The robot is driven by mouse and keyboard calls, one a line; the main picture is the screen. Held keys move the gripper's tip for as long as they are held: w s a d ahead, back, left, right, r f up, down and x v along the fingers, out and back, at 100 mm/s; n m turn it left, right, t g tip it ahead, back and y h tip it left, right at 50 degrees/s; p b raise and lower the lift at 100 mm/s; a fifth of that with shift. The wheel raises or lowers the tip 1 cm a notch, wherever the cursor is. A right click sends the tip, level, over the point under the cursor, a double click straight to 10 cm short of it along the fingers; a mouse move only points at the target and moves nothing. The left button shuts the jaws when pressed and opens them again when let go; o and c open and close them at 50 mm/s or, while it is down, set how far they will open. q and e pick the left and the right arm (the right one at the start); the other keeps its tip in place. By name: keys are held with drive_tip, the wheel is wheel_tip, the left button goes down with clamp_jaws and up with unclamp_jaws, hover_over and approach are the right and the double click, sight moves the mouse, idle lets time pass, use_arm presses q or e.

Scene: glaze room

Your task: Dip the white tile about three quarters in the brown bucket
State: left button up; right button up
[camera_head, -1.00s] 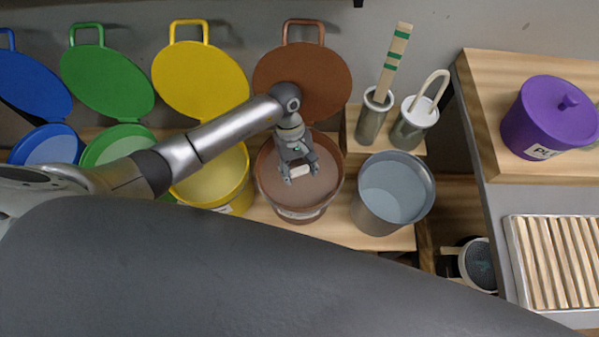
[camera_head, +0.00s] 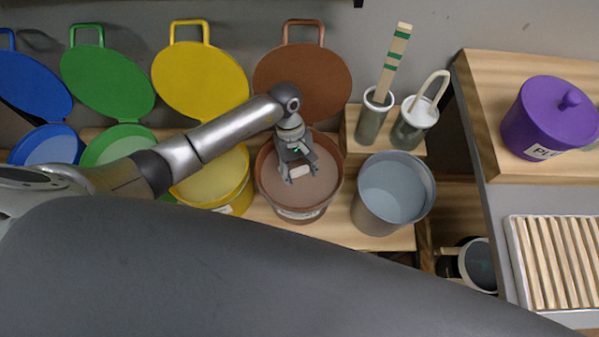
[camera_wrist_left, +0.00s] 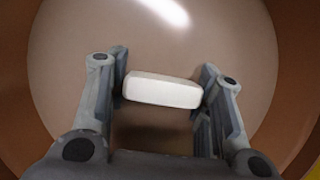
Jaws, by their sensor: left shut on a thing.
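The white tile (camera_head: 299,171) is held by my left gripper (camera_head: 298,174), over the open brown bucket (camera_head: 265,190). In the left wrist view the white tile (camera_wrist_left: 162,90) shows its top edge between the two fingers of the left gripper (camera_wrist_left: 162,92). The brown bucket's inner wall (camera_wrist_left: 262,50) rings the view, with pale brown glaze (camera_wrist_left: 100,45) around the tile. I cannot tell how far the tile's lower part is in the glaze. My right gripper is not in view.
A yellow bucket (camera_head: 240,185) stands close left of the brown one, a grey bucket (camera_head: 425,205) to the right. A slatted rack (camera_head: 560,265) lies far right.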

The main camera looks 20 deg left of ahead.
sight(299, 169)
use_arm(q)
wheel_tip(299, 169, up, 7)
drive_tip(key=p, duration=0.4)
drive_tip(key=shift+r, duration=0.15)
drive_tip(key=shift+r+p, duration=0.55)
idle(1.3)
idle(0.9)
